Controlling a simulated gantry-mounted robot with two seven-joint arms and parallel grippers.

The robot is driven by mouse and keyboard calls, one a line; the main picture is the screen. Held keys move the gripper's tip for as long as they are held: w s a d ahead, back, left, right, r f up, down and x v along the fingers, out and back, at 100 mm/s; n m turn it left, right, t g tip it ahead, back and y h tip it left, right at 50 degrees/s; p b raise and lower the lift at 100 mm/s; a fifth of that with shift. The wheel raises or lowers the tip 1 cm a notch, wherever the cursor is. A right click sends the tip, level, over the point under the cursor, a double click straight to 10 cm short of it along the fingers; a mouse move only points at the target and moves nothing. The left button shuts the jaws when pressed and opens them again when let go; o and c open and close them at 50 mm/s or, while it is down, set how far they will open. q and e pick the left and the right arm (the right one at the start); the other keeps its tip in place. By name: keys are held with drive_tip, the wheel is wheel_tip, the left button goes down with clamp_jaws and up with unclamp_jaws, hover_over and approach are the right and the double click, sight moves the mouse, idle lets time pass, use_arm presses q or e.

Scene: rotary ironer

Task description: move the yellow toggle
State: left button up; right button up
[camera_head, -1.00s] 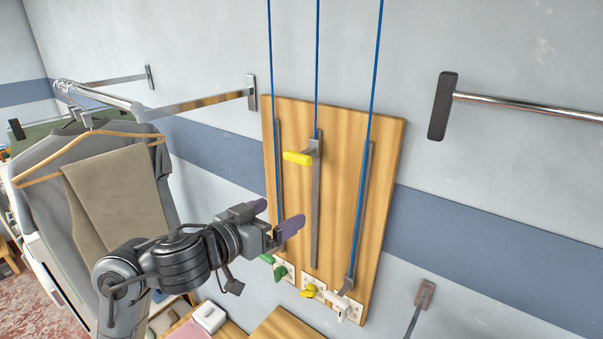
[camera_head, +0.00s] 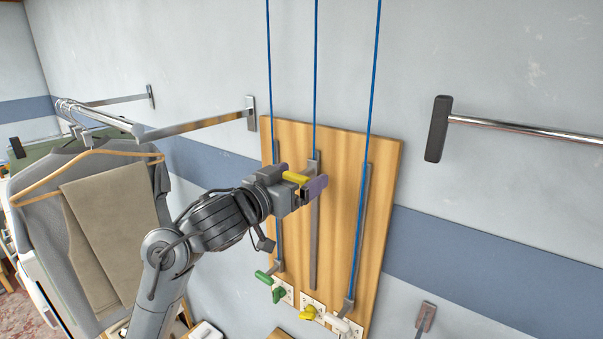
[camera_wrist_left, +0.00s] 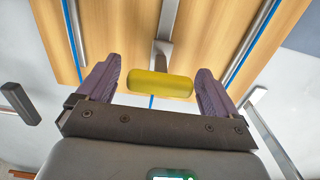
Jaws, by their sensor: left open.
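A yellow handle (camera_head: 296,179) sits on the middle slider of a wooden wall board, high on its rail below a blue cord. My left gripper (camera_head: 299,177) is open, with a purple finger on each side of this handle. In the left wrist view the yellow handle (camera_wrist_left: 160,84) lies between the fingers with a gap at both ends. A smaller yellow toggle (camera_head: 308,313) is on a white plate at the board's bottom, below the gripper. My right gripper is not in view.
The wooden board (camera_head: 341,150) also has a green handle (camera_head: 263,275), a green toggle (camera_head: 278,294) and a white handle (camera_head: 338,323) low down. Clothes on a rack (camera_head: 108,225) hang at left beside my arm. A metal bar (camera_head: 520,131) is at right.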

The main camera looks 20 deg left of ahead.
use_arm(q)
drive_tip(key=shift+w+d, duration=0.2)
drive_tip(key=shift+w, duration=0.5)
